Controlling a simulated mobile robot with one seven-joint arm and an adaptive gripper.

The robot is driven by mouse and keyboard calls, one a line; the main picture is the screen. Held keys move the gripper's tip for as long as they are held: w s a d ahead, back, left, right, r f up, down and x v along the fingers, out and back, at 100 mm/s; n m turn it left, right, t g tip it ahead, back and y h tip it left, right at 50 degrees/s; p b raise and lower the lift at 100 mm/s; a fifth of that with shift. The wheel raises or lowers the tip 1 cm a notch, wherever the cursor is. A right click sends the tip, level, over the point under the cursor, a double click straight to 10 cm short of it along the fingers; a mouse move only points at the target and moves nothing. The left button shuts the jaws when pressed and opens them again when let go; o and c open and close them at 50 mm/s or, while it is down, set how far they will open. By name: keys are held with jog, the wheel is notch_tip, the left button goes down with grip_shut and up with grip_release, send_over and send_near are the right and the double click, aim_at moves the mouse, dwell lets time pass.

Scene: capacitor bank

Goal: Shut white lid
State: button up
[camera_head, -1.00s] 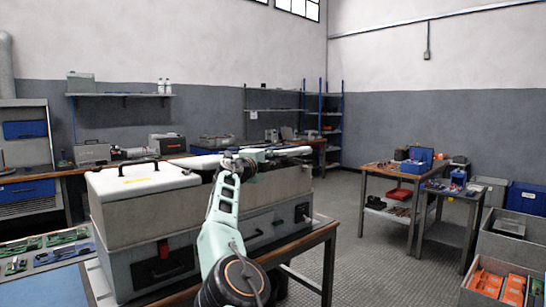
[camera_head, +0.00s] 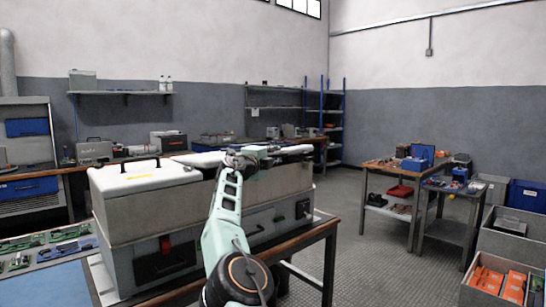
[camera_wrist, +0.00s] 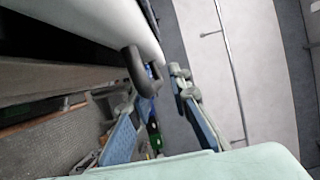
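A long grey case on the bench has a white lid (camera_head: 145,180) with a black handle (camera_head: 139,167) on its left part, lying flat on the case. A second white lid section (camera_head: 294,150) shows at the right, partly hidden by my gripper (camera_head: 252,157). In the wrist view, a white lid surface (camera_wrist: 85,22) with a dark curved handle (camera_wrist: 138,70) is just ahead. My gripper's two fingers (camera_wrist: 155,88) are spread, with the handle's end near the gap between them. I cannot tell whether they touch it. How far the right section is raised is unclear.
The case's lower grey box (camera_head: 165,262) has a red switch and black fittings. A board tray (camera_head: 45,248) lies at the left. Two small tables (camera_head: 400,175) stand at the right, with crates (camera_head: 497,285) in front. Floor between is clear.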

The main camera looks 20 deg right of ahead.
jog(key=shift+a, duration=0.25)
jog(key=shift+v, duration=0.9)
jog(key=v, duration=0.9)
jog(key=shift+s, duration=0.45)
jog(key=shift+a, duration=0.1)
